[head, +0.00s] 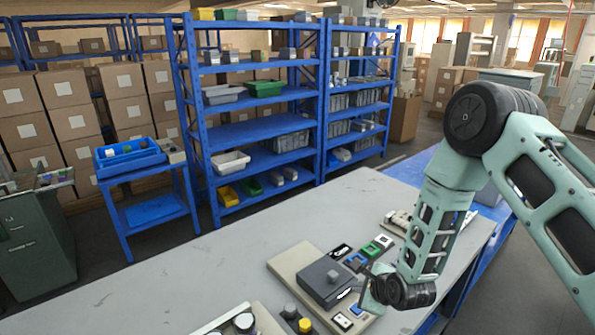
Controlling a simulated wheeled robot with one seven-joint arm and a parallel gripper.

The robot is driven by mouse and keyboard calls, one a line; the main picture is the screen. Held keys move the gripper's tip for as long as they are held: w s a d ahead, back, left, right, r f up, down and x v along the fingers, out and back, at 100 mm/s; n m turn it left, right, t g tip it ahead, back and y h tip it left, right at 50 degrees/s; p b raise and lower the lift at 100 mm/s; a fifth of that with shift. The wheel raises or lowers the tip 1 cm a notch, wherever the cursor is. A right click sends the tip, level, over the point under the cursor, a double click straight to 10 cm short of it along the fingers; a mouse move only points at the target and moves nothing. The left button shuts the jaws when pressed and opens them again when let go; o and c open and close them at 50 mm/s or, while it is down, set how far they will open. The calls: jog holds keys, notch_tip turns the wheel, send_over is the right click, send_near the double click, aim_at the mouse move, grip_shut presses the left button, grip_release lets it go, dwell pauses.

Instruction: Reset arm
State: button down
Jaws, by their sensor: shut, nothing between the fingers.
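My arm (432,222) comes in from the right and hangs over the grey table. My gripper (366,292) is at its lower end, close to a control panel (290,262) on the table. The fingers are small here and partly overlap the panel; they look shut with nothing held. Whether the gripper touches the panel cannot be told.
The table (190,270) is bare to the left and behind. Blue shelves (250,130), stacked cartons (60,90) and a blue cart (150,215) stand beyond it. A dark green cabinet (35,245) is at left.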

jog(key=s+a+r+n+g+b, duration=0.4)
jog(key=s+a+r+n, duration=0.6)
jog(key=n, duration=0.4)
jog(key=s+d+r+n+g+h+b, duration=0.1)
jog(key=s+d+r+n+g, duration=0.1)
jog(key=s+r+n, duration=0.3)
jog(key=s+d+r+n+g+h+b, duration=0.1)
jog(key=s+r+n, duration=0.3)
jog(key=s+n, duration=0.7)
jog(key=s+d+g+b, duration=0.1)
jog(key=s, duration=0.5)
jog(key=shift+d+r, duration=0.15)
jog(key=shift+r, duration=0.25)
